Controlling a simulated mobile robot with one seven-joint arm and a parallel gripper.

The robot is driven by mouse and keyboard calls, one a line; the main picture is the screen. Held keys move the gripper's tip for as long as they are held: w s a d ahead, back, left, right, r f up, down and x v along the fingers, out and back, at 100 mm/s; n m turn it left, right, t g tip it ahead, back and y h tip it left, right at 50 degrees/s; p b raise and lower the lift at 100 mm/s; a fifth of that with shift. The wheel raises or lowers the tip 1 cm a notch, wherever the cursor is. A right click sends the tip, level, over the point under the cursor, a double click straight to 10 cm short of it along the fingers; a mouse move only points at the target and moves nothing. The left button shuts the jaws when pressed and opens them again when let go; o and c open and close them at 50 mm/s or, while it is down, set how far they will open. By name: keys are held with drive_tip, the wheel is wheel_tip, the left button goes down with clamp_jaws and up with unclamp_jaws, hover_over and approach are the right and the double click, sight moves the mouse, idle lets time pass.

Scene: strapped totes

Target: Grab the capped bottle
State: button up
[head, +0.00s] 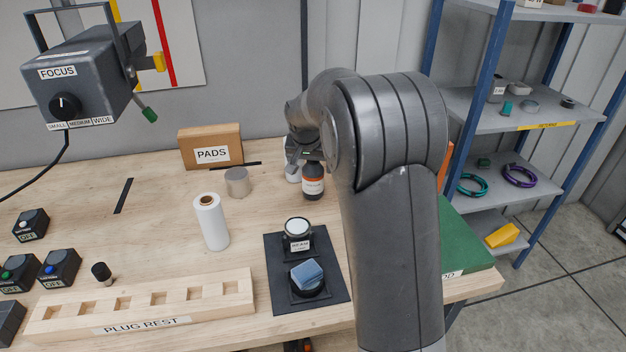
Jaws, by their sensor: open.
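A dark brown bottle (313,190) with a white and orange label stands upright on the wooden bench, toward the back, just left of my arm. My gripper (306,160) is at the bottle's top and hides its cap and neck. The jaws are open, but the fingers are small and partly hidden by my own wrist. I cannot tell whether they are around the bottle's neck or only above it, or whether they touch it.
Left of the bottle are a grey cylinder (237,182), a PADS box (211,147) and a white roll (211,222).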

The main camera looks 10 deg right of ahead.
drive_tip(key=x, duration=0.4)
drive_tip(key=shift+w+d+f, duration=0.2)
drive_tip(key=shift+w+d, duration=0.15)
drive_tip(key=shift+w, duration=0.05)
drive_tip(key=shift+c, duration=0.2)
drive_tip(key=c, duration=1.2)
